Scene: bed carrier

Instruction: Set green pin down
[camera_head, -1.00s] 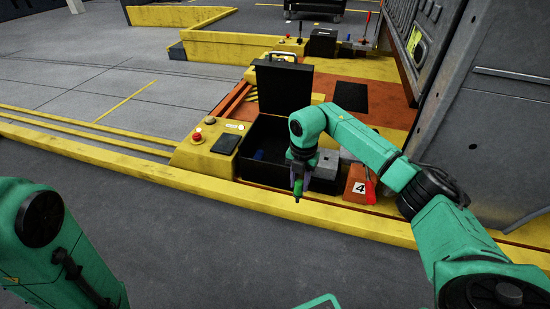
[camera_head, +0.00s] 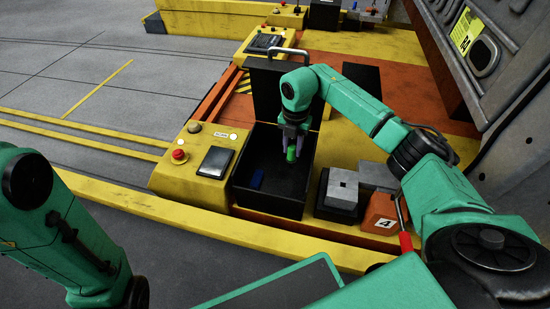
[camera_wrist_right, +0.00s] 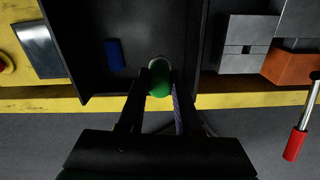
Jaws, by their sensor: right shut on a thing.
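The green pin (camera_head: 291,154) is held upright in my right gripper (camera_head: 292,147), over the inside of an open black case (camera_head: 270,210). The pin also shows between the fingers in the right wrist view (camera_wrist_right: 159,80). A blue block (camera_head: 257,179) lies on the case floor, left of the pin; it also shows in the right wrist view (camera_wrist_right: 115,54). I cannot tell whether the pin touches the case floor. My left arm is at the lower left of the head view, but its gripper is out of the frame.
Grey blocks (camera_head: 343,184) and an orange block marked 4 (camera_head: 381,214) stand right of the case. A red-handled lever (camera_head: 405,241) is beside them. A yellow panel with a red button (camera_head: 179,156) is on the left. The case lid (camera_head: 280,90) stands open behind.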

